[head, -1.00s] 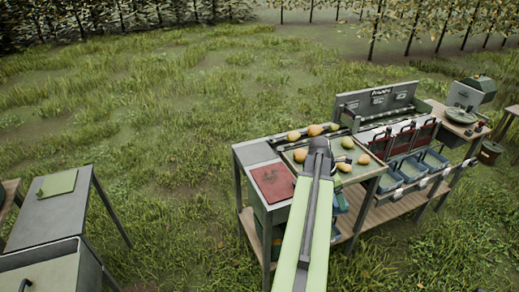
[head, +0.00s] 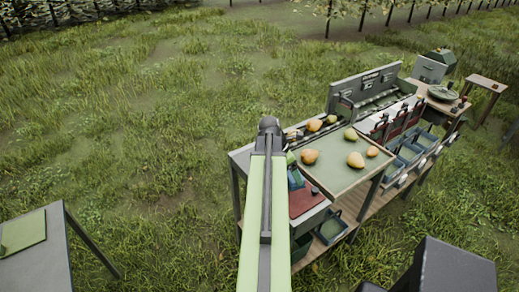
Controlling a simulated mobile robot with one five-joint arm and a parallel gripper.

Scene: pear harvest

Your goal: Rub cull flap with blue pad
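A red panel (head: 305,200) lies on the near left part of the sorting bench, partly covered by my arm. I cannot tell if it is the cull flap. A small blue thing (head: 296,179), perhaps the blue pad, shows at the panel's far edge just right of my arm. I cannot tell whether it is held or lying there. My green arm reaches forward over the bench's left end. My gripper is hidden behind the arm, so its fingers do not show.
A sorting tray (head: 340,180) with several pears stands right of the red panel. Red flaps (head: 400,122) and blue bins (head: 408,152) line the bench farther right. A grey table (head: 35,262) with a green mat (head: 22,232) stands at lower left. Grass is open between.

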